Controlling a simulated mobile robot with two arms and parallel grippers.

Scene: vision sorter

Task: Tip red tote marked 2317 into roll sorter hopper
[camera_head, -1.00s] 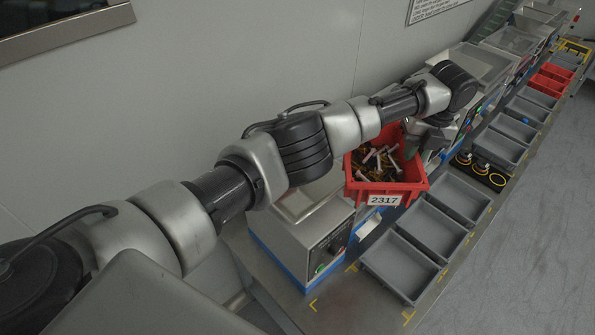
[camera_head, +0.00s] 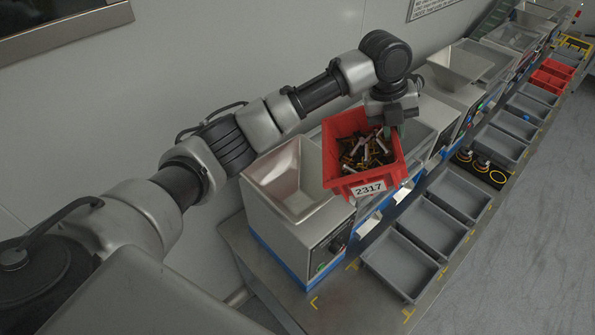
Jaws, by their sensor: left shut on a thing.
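The red tote (camera_head: 333,160) marked 2317 is held up above the machines and tilted a little. Several bolt-like metal parts (camera_head: 366,151) lie in it. My left gripper (camera_head: 392,122) is shut on the tote's far right wall; its fingertips are partly hidden. A machine with a square metal hopper (camera_head: 290,178) stands just left of the tote, its hopper open and looking empty. Another hopper machine (camera_head: 418,130) is partly hidden behind the tote. I cannot tell from this view which one is the roll sorter. My right gripper does not show.
Grey trays (camera_head: 400,264) line the bench's front edge. More hopper machines (camera_head: 460,65) run toward the back right. Red totes (camera_head: 548,82) and black round-topped items (camera_head: 482,168) stand farther along. A grey wall is close behind my arm.

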